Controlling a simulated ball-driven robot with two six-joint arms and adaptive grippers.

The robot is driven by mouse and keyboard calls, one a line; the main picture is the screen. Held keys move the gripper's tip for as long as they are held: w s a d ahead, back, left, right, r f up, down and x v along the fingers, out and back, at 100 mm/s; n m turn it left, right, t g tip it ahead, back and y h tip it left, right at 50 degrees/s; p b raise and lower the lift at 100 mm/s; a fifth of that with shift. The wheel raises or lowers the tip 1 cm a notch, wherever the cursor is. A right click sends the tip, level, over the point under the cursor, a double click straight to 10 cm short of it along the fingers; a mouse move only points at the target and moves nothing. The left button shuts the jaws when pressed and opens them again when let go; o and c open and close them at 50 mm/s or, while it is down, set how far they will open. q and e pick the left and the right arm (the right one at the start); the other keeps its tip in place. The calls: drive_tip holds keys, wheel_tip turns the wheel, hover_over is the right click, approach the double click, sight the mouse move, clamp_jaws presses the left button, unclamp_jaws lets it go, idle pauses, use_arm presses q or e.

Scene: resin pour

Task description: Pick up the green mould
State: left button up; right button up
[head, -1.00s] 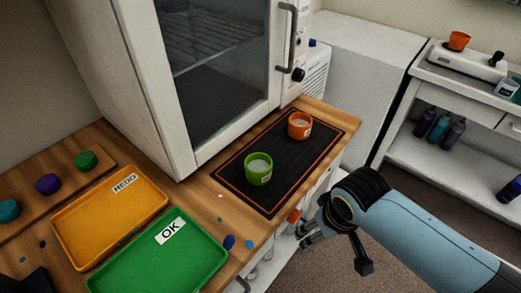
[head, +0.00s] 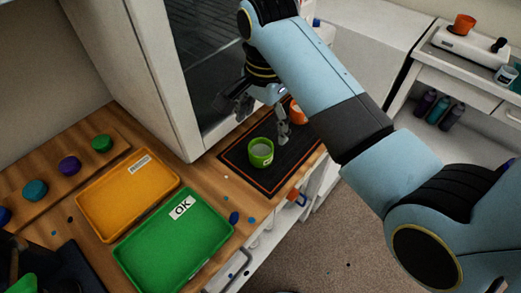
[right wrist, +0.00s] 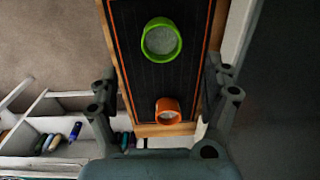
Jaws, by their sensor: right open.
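The green mould (head: 261,153) is a round cup with pale contents, upright on the black mat (head: 236,160) with an orange border. It also shows in the right wrist view (right wrist: 161,40), near the top. My right gripper (head: 264,118) is open and empty, pointing down above the mat, just behind the green mould and apart from it. In the right wrist view its two fingers stand wide apart at either side of the mat (right wrist: 147,78). My left gripper is not in view.
An orange mould (head: 298,114) stands on the mat close to my right gripper, partly hidden by it. The white oven (head: 170,75) rises beside the mat. A yellow REDO tray (head: 128,198) and a green OK tray (head: 170,240) lie empty at the left.

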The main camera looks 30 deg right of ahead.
hover_over(260, 152)
drive_tip(key=s, duration=0.2)
drive_tip(key=f, duration=0.5)
drive_tip(key=shift+w+a, duration=0.25)
drive_tip(key=shift+a, duration=0.05)
wheel_tip(260, 152, down, 5)
drive_tip(key=shift+f+p, duration=0.2)
drive_tip(key=shift+p, duration=0.2)
drive_tip(key=shift+a, duration=0.1)
drive_tip(key=c, duration=1.3)
drive_tip(key=shift+r, duration=0.1)
